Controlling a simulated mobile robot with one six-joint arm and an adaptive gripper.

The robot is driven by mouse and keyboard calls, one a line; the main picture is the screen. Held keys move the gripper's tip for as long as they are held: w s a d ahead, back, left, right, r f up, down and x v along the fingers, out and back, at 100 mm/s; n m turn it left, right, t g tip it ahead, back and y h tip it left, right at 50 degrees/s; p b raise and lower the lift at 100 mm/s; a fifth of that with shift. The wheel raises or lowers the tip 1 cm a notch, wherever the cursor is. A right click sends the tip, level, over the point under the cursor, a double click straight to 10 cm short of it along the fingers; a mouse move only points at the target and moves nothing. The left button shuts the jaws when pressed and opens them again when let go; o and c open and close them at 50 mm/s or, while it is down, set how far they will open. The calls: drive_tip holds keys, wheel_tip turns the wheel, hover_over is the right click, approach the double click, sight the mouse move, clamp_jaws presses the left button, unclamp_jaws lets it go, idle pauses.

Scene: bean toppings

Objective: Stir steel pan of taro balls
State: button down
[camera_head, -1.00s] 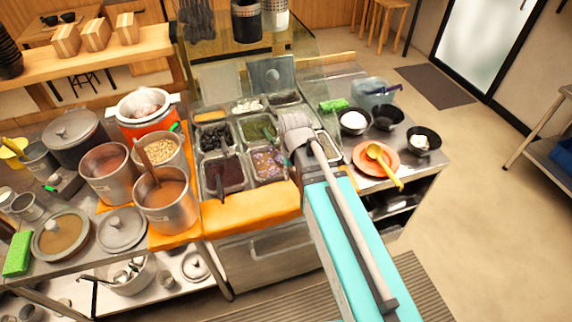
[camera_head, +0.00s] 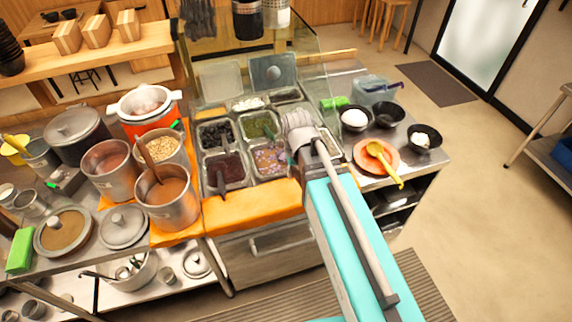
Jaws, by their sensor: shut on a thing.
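The steel pan of taro balls (camera_head: 258,176) sits in the front right of the topping counter, with purple, orange and pale balls inside. My gripper (camera_head: 291,150) is over the right side of this pan, with the arm reaching in from the front right. It is shut on what looks like a utensil, mostly hidden by the gripper. I cannot tell how deep its lower end sits in the balls.
Pans of dark red beans (camera_head: 224,170), black topping (camera_head: 215,134) and green topping (camera_head: 258,124) adjoin it. A steel pot of brown soup (camera_head: 170,190) stands left. An orange plate with a yellow ladle (camera_head: 386,166) and bowls stand right. An orange cloth (camera_head: 252,208) covers the front edge.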

sight(278, 154)
drive_tip(key=shift+w, duration=0.1)
idle(0.3)
drive_tip(key=w+a+g, duration=0.1)
drive_tip(key=w, duration=0.2)
drive_tip(key=w+a+g+b, duration=0.1)
drive_tip(key=w+a, duration=0.1)
drive_tip(key=w, duration=0.2)
drive_tip(key=w+a+f, duration=0.1)
drive_tip(key=w+a, duration=0.1)
drive_tip(key=w, duration=0.2)
drive_tip(key=shift+a+f+g+h+b, duration=0.1)
drive_tip(key=shift+a+g+h+b, duration=0.05)
drive_tip(key=shift+g+h+b, duration=0.25)
drive_tip(key=shift+f, duration=0.2)
drive_tip(key=shift+g, duration=0.4)
wheel_tip(278, 154, down, 7)
drive_tip(key=b, duration=0.8)
drive_tip(key=shift+w+f, duration=0.15)
drive_tip(key=shift+s+f+t+b, duration=0.3)
drive_tip(key=shift+f+t+b, duration=0.1)
drive_tip(key=shift+f+t, duration=0.15)
drive_tip(key=shift+s+f+t+b, duration=0.25)
drive_tip(key=shift+f+t+b, duration=0.15)
drive_tip(key=shift+f, duration=0.2)
drive_tip(key=shift+d, duration=0.25)
